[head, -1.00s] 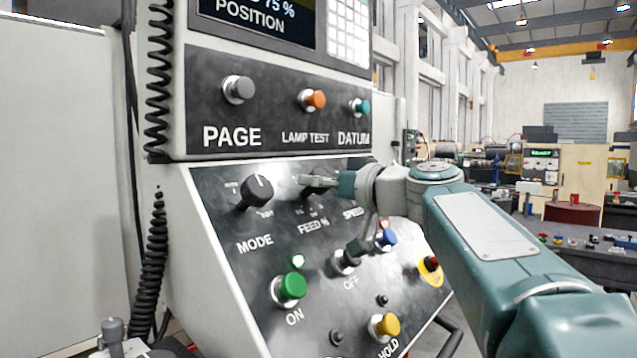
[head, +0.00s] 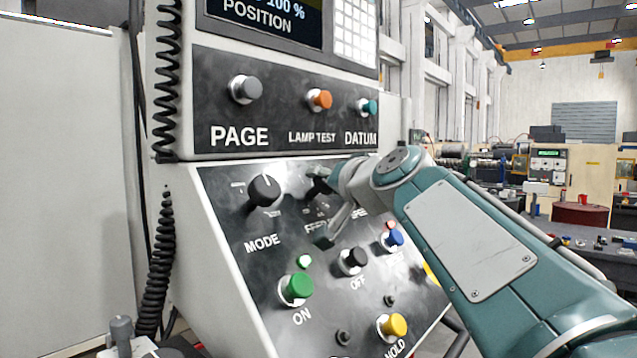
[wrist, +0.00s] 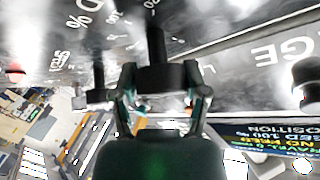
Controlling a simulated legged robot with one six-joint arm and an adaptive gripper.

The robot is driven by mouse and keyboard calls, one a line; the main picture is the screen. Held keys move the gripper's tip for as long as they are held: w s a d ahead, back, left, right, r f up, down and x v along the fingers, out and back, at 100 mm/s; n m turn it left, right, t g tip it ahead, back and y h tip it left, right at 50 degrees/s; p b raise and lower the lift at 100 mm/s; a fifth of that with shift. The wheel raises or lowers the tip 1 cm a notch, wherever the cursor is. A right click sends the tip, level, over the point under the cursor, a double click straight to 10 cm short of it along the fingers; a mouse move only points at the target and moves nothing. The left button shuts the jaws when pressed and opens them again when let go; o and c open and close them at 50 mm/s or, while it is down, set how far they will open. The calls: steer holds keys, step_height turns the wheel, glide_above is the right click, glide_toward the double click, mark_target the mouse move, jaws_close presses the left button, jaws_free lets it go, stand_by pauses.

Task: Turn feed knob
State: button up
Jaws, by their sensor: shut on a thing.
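The black feed knob (head: 319,187) sits on the sloped panel, right of the mode knob (head: 264,191). My gripper (head: 323,207) covers part of it and part of the FEED % label in the head view. In the wrist view, the fingers of my gripper (wrist: 158,84) stand on both sides of the dark knob (wrist: 157,75) and are shut on it. The display (head: 265,18) above reads 100 %, with its left part cut off.
A green ON button (head: 297,288), a black OFF button (head: 353,261), a blue button (head: 394,238) and a yellow HOLD button (head: 393,326) stick out below. PAGE (head: 245,90), LAMP TEST (head: 320,99) and DATUM (head: 367,107) buttons sit above.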

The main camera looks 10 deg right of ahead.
steer(key=shift+f+m, duration=0.1)
steer(key=shift+m, duration=0.2)
stand_by(0.4)
steer(key=o, duration=1.2)
steer(key=shift+c, duration=0.2)
steer(key=v, duration=1.1)
steer(key=shift+s, duration=0.45)
steer(key=shift+s+a, duration=0.1)
